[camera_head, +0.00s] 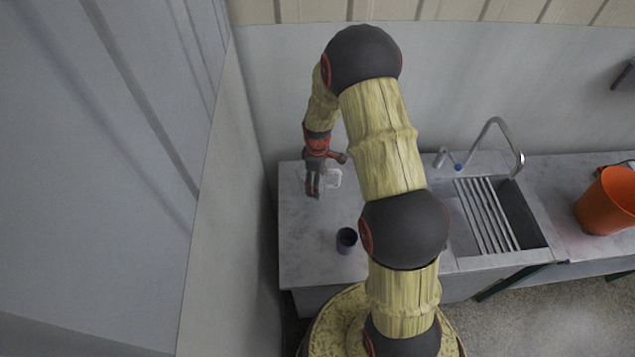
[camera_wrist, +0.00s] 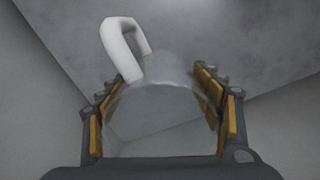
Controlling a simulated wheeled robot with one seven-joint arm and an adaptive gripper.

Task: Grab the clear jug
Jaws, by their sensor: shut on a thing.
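The clear jug (camera_wrist: 160,112) fills the space between my gripper's fingers in the wrist view. It is see-through, with a white looped handle (camera_wrist: 122,45) at its upper left. My gripper (camera_wrist: 163,115) is shut on the jug, with a yellow-padded finger against each side. In the head view my gripper (camera_head: 314,190) points down at the back left of the counter, with part of the pale jug (camera_head: 333,178) showing beside it. Whether the jug's base touches the counter cannot be told.
A dark cup (camera_head: 346,240) stands on the grey counter (camera_head: 305,255) in front of my gripper. A sink with a rack (camera_head: 487,215) and a curved tap (camera_head: 497,125) lie to the right. An orange bucket (camera_head: 607,203) stands at the far right. Walls close in behind and at left.

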